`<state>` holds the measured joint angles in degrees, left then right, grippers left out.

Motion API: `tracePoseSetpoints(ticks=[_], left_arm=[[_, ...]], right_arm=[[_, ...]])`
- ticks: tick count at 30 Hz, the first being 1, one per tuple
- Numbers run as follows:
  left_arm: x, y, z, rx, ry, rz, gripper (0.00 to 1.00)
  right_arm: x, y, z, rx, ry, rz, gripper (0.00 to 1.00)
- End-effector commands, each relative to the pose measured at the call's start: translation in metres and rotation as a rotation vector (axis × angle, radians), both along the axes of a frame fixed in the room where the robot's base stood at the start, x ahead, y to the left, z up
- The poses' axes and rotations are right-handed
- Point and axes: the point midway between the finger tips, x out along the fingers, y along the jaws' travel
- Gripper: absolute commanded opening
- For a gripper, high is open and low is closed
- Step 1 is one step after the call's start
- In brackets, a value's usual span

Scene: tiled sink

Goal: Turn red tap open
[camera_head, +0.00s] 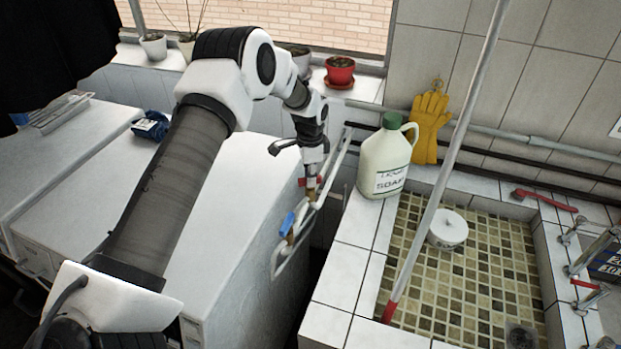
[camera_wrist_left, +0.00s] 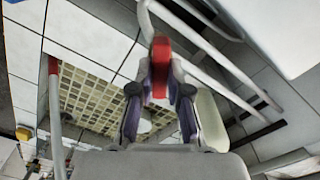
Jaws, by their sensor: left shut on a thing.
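The red tap (camera_head: 308,182) is on the white pipe beside the white cabinet, left of the tiled sink. In the wrist view its red handle (camera_wrist_left: 160,66) stands between my left gripper's fingertips (camera_wrist_left: 160,92). In the head view my left gripper (camera_head: 313,168) points down over the tap and is shut on its handle. The fingers and wrist hide part of the tap in the head view. A blue tap (camera_head: 287,224) sits lower on the same pipework. My right gripper is not in view.
A white soap jug (camera_head: 387,160) stands on the sink's tiled rim (camera_head: 343,272), right of the tap. A long pole (camera_head: 445,160) leans across the sink. A yellow glove (camera_head: 430,125) hangs on the wall. A red flowerpot (camera_head: 339,72) stands on the sill behind.

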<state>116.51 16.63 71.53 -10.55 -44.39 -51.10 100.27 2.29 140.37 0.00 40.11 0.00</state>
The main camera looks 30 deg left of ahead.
Motion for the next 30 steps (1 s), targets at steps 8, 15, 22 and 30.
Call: tracePoseSetpoints(ticks=[8,15,22,30], left_arm=[[-0.0019,-0.0003,-0.0028,-0.001,0.006,0.260,0.00],[-0.0022,-0.0004,-0.0027,-0.001,0.006,0.487,0.00],[-0.0025,-0.0004,-0.0028,-0.001,0.007,0.699,0.00],[-0.0027,-0.0006,-0.0031,0.000,0.008,0.893,0.00]], right_arm=[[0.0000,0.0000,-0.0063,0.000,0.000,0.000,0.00],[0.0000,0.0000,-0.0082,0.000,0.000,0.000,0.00],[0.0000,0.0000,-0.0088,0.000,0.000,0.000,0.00],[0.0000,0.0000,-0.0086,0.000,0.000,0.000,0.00]])
